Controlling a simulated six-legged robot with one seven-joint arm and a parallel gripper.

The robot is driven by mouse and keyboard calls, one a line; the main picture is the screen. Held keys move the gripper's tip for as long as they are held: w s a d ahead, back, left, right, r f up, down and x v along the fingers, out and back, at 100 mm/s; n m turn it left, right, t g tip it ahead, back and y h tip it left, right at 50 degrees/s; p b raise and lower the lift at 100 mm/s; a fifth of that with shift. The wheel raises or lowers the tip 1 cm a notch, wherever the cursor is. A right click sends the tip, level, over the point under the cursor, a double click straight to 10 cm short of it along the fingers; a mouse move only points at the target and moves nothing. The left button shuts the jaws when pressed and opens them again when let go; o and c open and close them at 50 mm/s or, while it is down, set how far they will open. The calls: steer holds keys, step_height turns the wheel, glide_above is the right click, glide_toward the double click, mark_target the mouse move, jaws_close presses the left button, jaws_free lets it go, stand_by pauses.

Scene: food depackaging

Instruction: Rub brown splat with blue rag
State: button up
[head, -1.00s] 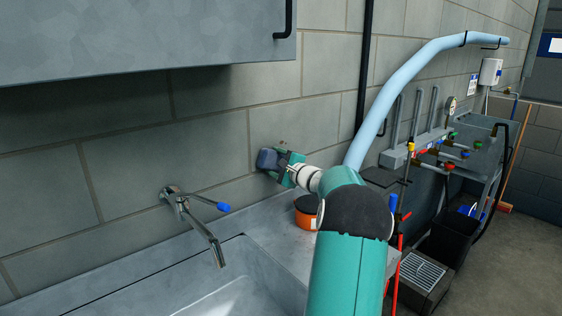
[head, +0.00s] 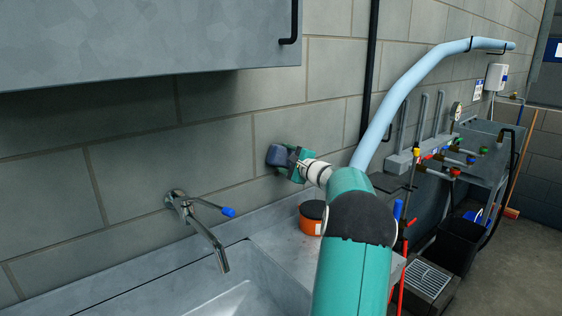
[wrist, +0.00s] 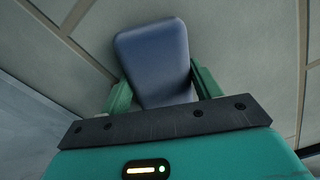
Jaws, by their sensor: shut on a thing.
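The blue rag (head: 275,155) looks like a dark blue rounded pad. My gripper (head: 290,161) is shut on it and holds it at the block wall, above the counter and right of the tap. In the wrist view the rag (wrist: 152,55) sits between the two green fingers, its flat face towards the camera and the wall behind it. I cannot tell for certain whether the rag touches the wall. The brown splat does not show in either current view; it may be hidden behind the rag or gripper.
A tap (head: 200,228) with a blue-tipped lever stands over the sink at left. An orange tub (head: 311,222) with a dark top is on the counter below my arm. A grey cabinet (head: 150,40) hangs above. A light blue pipe (head: 410,85) runs up the wall at right.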

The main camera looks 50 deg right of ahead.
steer(key=shift+s+d, duration=0.2)
steer(key=shift+d, duration=0.7)
steer(key=shift+s+d, duration=0.2)
steer(key=shift+d, duration=0.7)
steer(key=shift+s+d, duration=0.2)
steer(key=shift+d, duration=0.7)
steer(key=v, duration=0.6)
steer(key=shift+v, duration=1.55)
